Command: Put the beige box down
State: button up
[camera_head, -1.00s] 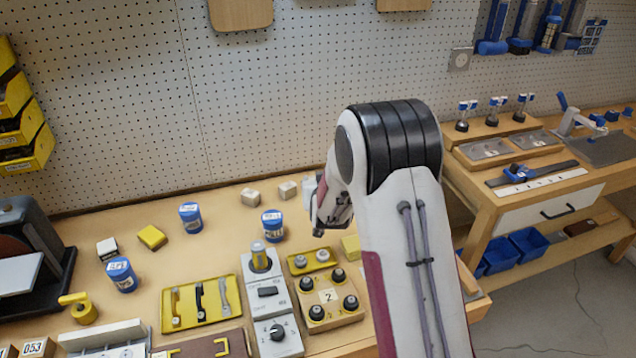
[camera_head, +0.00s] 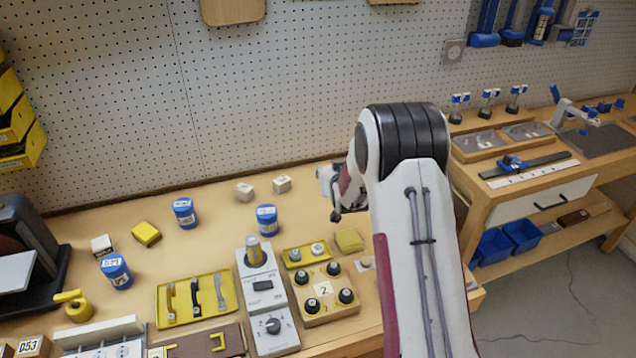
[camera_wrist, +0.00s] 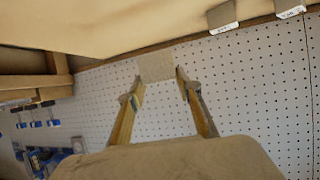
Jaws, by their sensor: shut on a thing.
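The beige box (camera_wrist: 155,67) is between the fingertips of my gripper (camera_wrist: 158,79) in the wrist view. It shows as a plain grey-beige block, and both fingers are shut on it. In the head view my wrist and arm hide the box, and I cannot tell its height above the bench. The dark gripper end shows to the left of my arm, above the right part of the wooden bench (camera_head: 215,225).
Two small pale blocks (camera_head: 244,192) (camera_head: 281,184) stand near the pegboard. A blue can (camera_head: 267,220), a yellow block (camera_head: 349,240) and a knob panel (camera_head: 325,291) are left of and in front of the arm. Clear bench lies around the blue cans.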

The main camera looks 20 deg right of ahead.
jog(key=w+r+n+y, duration=0.2)
jog(key=w+n+y, duration=0.4)
jog(key=w, duration=0.3)
jog(key=shift+w+d+r+n+g+y, duration=0.2)
jog(key=shift+n+g+y, duration=0.15)
jog(key=shift+y, duration=0.25)
dwell(1.1)
jog(key=shift+f, duration=0.1)
dwell(0.4)
jog(key=shift+f, duration=3.1)
jog(key=shift+f, duration=1.85)
